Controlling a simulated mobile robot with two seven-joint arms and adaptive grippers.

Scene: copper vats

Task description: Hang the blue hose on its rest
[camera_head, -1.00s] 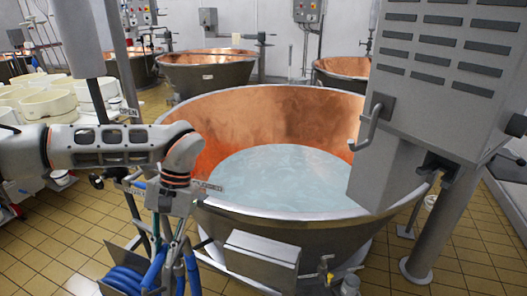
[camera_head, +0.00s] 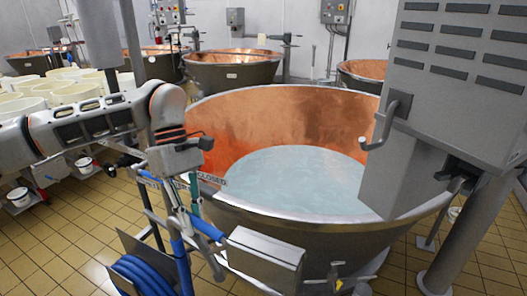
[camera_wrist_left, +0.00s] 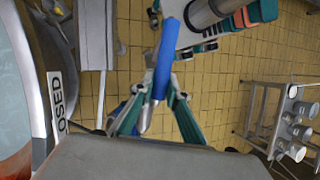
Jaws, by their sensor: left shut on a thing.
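The blue hose (camera_head: 207,230) is in my left gripper (camera_head: 191,212), low in front of the large copper vat. In the left wrist view the blue hose (camera_wrist_left: 164,62) sticks out between the green-sided fingers of my left gripper (camera_wrist_left: 158,98). The fingers are shut on it. In the head view a blue length hangs below the gripper, and blue coils (camera_head: 143,278) lie against a grey metal plate (camera_head: 128,246) at the bottom edge. I cannot tell for sure which part is the hose's rest. My right gripper is not in view.
The copper vat (camera_head: 290,110) with pale liquid fills the middle, its rim close to my left gripper. A grey box (camera_head: 262,258) juts from its front. A grey machine housing (camera_head: 440,90) stands at right. Tiled floor (camera_head: 60,235) is open at left.

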